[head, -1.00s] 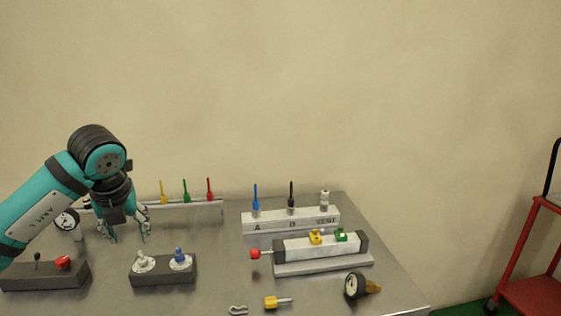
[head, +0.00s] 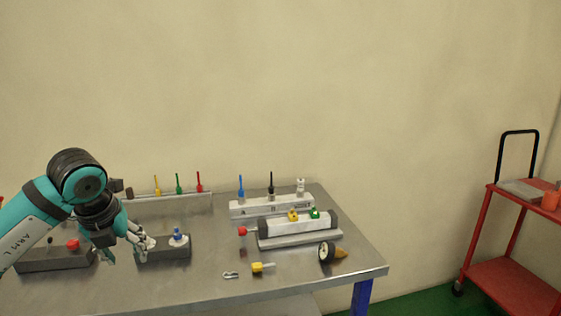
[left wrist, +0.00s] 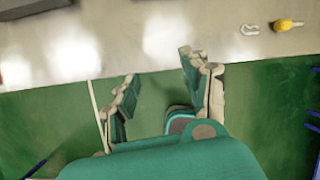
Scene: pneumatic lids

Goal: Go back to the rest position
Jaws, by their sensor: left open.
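My left gripper (head: 128,246) is in the head view at the left of the metal table (head: 205,284). Its fingers point down and stand in front of the left end of a dark block (head: 170,252) that bears a white fitting and a blue-topped one (head: 178,236). In the left wrist view my left gripper (left wrist: 155,90) has its fingers spread with nothing between them. There the fingertips show against the table edge (left wrist: 150,75) and the green floor (left wrist: 50,130). My right gripper is in neither view.
A block marked A and B (head: 285,207) and a cylinder with a red knob (head: 285,227) stand at the table's right. A yellow fitting (head: 260,268), a clip (head: 231,275) and a gauge (head: 325,253) lie in front. A red cart (head: 510,280) stands apart at right.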

